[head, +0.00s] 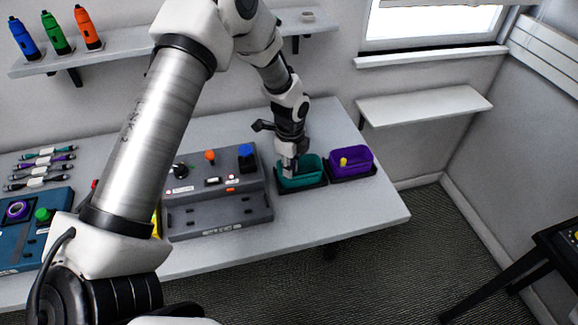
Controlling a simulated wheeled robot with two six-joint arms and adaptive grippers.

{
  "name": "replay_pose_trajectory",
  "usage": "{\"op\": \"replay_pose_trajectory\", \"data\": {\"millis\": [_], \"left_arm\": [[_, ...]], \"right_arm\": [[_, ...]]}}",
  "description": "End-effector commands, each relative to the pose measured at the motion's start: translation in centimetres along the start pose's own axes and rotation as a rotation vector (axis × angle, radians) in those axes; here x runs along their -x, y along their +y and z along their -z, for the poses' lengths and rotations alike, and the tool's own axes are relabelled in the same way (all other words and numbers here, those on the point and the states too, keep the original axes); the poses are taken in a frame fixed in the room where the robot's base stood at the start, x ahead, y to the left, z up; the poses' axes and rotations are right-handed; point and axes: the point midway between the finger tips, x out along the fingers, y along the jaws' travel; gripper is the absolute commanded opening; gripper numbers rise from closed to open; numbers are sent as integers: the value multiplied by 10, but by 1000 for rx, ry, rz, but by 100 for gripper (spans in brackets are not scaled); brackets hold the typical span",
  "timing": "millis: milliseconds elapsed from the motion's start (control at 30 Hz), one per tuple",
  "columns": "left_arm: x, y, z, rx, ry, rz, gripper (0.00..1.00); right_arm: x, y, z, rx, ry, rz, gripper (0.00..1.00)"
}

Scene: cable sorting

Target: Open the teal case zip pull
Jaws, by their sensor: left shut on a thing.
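The teal case (308,178) sits on a dark base near the right end of the table. It looks like an open-topped box from here. My left gripper (289,168) points down at its left side, with its fingers shut on the zip pull. The pull is too small and too covered by the fingers to make out. My right gripper is not in view.
A purple case (362,166) with a yellow piece in it stands just right of the teal case. A grey panel (222,212) with knobs is to the left. Several cables (42,167) lie at the far left. The table's right end (385,205) is bare.

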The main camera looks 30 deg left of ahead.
Motion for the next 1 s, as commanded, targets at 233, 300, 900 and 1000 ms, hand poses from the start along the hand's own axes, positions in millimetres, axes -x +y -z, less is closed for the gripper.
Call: {"op": "replay_pose_trajectory", "data": {"millis": [233,300,900,1000], "left_arm": [[-2,2,0,0,0,-4,42],[-2,1,0,0,0,-3,42],[80,1,-3,1,4,4,42],[100,1,-4,1,5,3,42]], "right_arm": [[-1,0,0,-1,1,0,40],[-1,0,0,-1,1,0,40],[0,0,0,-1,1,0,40],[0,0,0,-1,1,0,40]]}}
